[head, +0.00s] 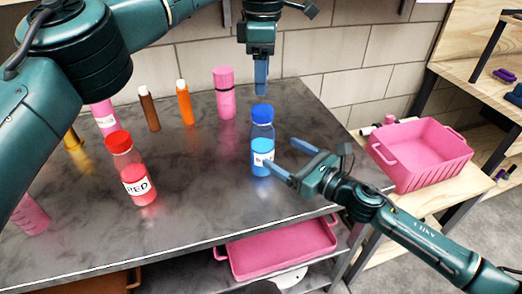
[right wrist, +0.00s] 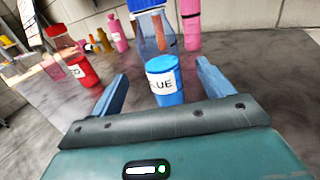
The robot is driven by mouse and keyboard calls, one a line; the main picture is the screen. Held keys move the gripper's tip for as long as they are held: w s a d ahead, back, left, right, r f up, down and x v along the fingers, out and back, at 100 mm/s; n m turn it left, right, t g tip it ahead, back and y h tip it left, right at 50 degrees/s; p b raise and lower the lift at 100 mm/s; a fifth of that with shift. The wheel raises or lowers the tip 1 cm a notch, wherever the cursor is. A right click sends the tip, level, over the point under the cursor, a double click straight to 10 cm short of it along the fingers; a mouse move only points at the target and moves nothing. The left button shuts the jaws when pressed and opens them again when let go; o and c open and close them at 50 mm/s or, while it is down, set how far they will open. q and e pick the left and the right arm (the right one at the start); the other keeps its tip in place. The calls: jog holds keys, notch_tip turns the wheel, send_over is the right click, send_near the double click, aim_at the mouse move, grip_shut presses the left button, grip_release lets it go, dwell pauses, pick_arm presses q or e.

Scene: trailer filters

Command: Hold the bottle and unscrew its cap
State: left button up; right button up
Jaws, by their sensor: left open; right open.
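The blue bottle (head: 262,136) stands upright on the dark table, with a blue cap (head: 262,113), clear upper walls, blue contents and a white label. In the right wrist view the bottle (right wrist: 163,78) stands ahead, centred between the open fingers, its label reading "LUE"; its cap is cut by the top edge. My right gripper (head: 289,159) is open at the bottle's lower right, fingers pointing at it; I cannot tell if they touch it. My left gripper (head: 262,76) hangs pointing down above the cap, apart from it; its fingers overlap in this view.
A red-capped bottle (head: 137,180) labelled RED stands left on the table. Pink, brown and orange containers stand along the back, with a pink cylinder (head: 224,94) near the wall. A pink bin (head: 421,152) sits right, another pink tray (head: 280,248) below. The table between both bottles is clear.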

aim_at(257, 137)
jog(key=x, duration=0.9)
jog(key=shift+w+a, duration=0.25)
jog(key=shift+a, duration=0.05)
